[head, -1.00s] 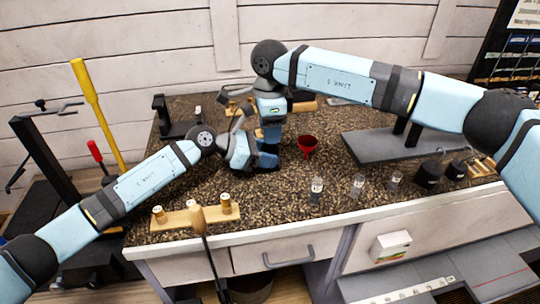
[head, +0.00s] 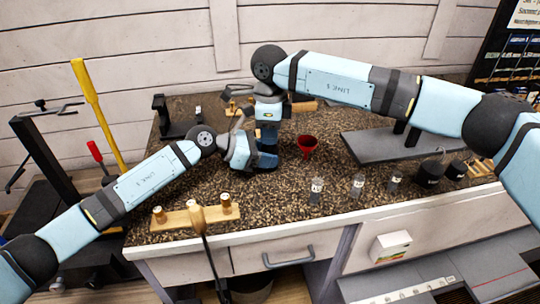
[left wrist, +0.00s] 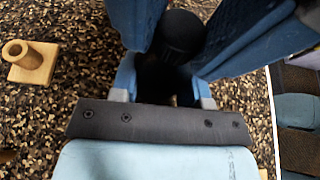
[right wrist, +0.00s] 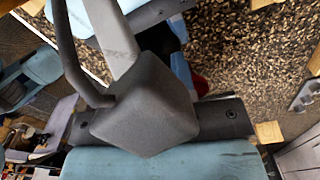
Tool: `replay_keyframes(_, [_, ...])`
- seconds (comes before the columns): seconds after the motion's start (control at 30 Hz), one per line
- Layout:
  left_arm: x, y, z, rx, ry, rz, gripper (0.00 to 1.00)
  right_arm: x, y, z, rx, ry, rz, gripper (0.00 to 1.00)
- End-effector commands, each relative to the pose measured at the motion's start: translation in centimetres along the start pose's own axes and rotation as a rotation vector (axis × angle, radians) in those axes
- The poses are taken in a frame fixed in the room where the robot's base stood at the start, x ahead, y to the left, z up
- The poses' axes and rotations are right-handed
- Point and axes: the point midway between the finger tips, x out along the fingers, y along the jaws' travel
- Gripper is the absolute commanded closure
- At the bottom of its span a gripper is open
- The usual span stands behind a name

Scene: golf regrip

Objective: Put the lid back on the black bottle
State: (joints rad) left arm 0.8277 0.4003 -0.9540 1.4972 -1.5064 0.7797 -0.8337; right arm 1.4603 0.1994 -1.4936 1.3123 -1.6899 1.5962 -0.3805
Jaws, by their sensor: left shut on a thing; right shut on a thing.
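My left gripper (head: 262,160) is low over the speckled worktop, left of centre. In the left wrist view its blue fingers (left wrist: 180,50) are shut on a black cylinder (left wrist: 182,32), the black bottle. My right gripper (head: 268,135) comes down from above and meets the left one. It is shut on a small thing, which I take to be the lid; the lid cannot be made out. In the right wrist view a grey block with a rod hides most of the grip. The bottle is hidden behind the grippers in the head view.
A red funnel (head: 307,144) stands just right of the grippers. Several small glass vials (head: 357,185) and two black cylinders (head: 430,174) stand along the front right. A wooden rack (head: 186,217) lies at the front left. A grey plate stand (head: 380,150) is at the right.

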Motion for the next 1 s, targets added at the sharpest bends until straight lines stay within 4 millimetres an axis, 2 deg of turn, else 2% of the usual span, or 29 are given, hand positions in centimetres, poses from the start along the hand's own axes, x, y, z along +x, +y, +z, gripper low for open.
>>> replay_keyframes(0.1, [-0.01, 0.01, 0.01, 0.0, 0.0, 0.0, 1.0, 0.0, 0.01, 0.02, 0.173, 0.0, 0.0, 1.0])
replay_keyframes(0.2, [-0.01, 0.01, 0.01, 0.0, 0.0, 0.0, 1.0, 0.0, 0.01, 0.03, 0.262, 0.0, 0.0, 1.0])
replay_keyframes(0.5, [-0.01, 0.01, 0.01, 0.0, 0.0, 0.0, 1.0, 0.01, 0.02, 0.03, 0.289, 0.0, 0.0, 1.0])
replay_keyframes(0.53, [-0.01, 0.01, 0.01, 0.0, 0.0, 0.0, 1.0, 0.01, 0.02, 0.03, 0.288, 0.0, 0.0, 0.73])
replay_keyframes(0.63, [0.0, 0.01, 0.01, 0.0, 0.0, 0.0, 1.0, 0.01, 0.02, 0.03, 0.288, 0.0, 0.0, 0.5])
replay_keyframes(1.0, [-0.01, 0.01, 0.01, 0.0, 0.0, 0.0, 1.0, -0.52, -0.01, 0.02, 0.287, -0.001, 0.0, 0.5])
